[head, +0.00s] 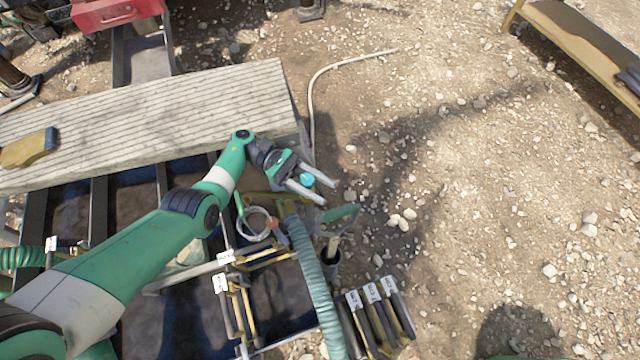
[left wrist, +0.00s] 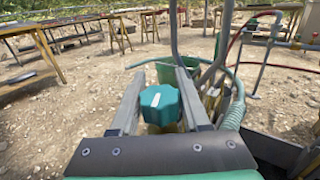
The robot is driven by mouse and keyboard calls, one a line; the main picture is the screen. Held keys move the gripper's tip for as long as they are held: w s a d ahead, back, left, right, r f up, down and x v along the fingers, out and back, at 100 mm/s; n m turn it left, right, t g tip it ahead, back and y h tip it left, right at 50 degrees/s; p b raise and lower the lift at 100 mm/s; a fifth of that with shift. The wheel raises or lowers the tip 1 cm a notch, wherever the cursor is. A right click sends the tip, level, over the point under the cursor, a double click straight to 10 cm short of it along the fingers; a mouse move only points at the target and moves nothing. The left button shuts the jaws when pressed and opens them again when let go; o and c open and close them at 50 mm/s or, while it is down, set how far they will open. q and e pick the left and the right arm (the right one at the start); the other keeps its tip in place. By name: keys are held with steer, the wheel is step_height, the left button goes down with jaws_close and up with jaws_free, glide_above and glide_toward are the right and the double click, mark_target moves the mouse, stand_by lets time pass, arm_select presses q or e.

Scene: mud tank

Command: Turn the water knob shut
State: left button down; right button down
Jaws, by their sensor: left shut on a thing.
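The water knob (left wrist: 160,106) is teal with a lobed rim and a white mark on top. It sits between the two grey fingers of my left gripper (left wrist: 160,76) in the left wrist view, and the fingers are shut on its sides. In the head view the teal knob (head: 307,180) shows between the fingers of my left gripper (head: 328,193), just off the right end of the wooden plank. A yellowish part shows below the knob; the rest of its mount is hidden. My right gripper is not in view.
A ribbed green hose (head: 316,285) runs down close to the gripper. A grey wooden plank (head: 130,110) lies to the left, with a brush (head: 30,148) on it. Labelled tools (head: 375,315) stand below right. Stony ground to the right is mostly clear.

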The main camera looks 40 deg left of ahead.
arm_select(q)
steer(key=shift+g, duration=0.3)
stand_by(0.4)
steer(key=shift+c, duration=1.9)
jaws_free()
